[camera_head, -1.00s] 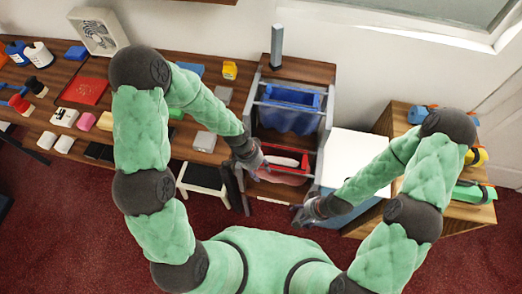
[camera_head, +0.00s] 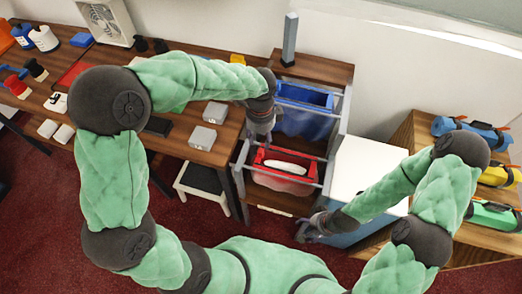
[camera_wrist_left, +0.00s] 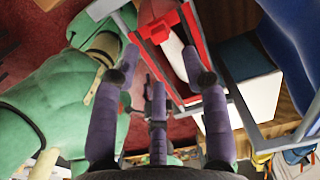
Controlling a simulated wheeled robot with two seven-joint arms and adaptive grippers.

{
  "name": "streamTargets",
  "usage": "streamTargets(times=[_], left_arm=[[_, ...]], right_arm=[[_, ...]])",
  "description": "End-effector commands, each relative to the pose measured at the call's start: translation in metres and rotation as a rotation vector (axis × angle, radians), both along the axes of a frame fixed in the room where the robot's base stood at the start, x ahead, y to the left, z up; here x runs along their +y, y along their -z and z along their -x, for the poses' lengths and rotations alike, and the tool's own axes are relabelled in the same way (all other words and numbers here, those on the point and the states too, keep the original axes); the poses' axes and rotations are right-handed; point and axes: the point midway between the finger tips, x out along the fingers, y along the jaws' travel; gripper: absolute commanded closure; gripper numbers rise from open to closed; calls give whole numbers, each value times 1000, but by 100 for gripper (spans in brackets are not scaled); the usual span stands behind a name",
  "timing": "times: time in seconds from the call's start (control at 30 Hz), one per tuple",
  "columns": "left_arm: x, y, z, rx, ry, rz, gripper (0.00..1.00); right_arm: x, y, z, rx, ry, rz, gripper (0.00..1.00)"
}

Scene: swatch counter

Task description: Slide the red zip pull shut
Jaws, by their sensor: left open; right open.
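The red-rimmed pouch (camera_head: 314,164) hangs in the rack with its mouth open and something white inside. In the left wrist view, a red tab that looks like the zip pull (camera_wrist_left: 156,22) sits at one end of the red rim (camera_wrist_left: 216,120). My left gripper (camera_head: 262,140) is over the left end of the pouch. Its fingers (camera_wrist_left: 162,66) are spread and empty, with the red tab beyond them; I cannot tell if they touch. In the head view the arm hides that end. My right gripper (camera_head: 308,230) is open, low in front of the rack.
A blue pouch (camera_head: 304,95) hangs behind the red one. Grey rack bars (camera_head: 335,150) stand close on both sides. A white-topped box (camera_head: 368,170) is to the right. A wooden table (camera_head: 230,128) is to the left, and a shelf with rolled bags (camera_head: 470,133) is at the far right.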

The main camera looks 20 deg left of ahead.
Motion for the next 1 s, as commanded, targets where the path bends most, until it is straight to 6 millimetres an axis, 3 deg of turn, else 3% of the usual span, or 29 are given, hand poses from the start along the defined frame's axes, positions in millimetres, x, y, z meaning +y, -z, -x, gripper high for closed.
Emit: streamTargets(times=[0.1,0.4,0.83,0.87,1.0], left_arm=[[0,28,1,5,-1,0,55],[0,68,1,3,-2,1,55],[0,75,1,2,-2,1,55],[0,75,1,2,-2,1,58],[0,75,1,2,-1,1,97]], right_arm=[[0,12,0,0,0,0,29],[0,27,0,0,0,0,29],[0,29,0,0,0,0,29],[0,29,0,0,0,0,29],[0,29,0,0,0,0,29]])
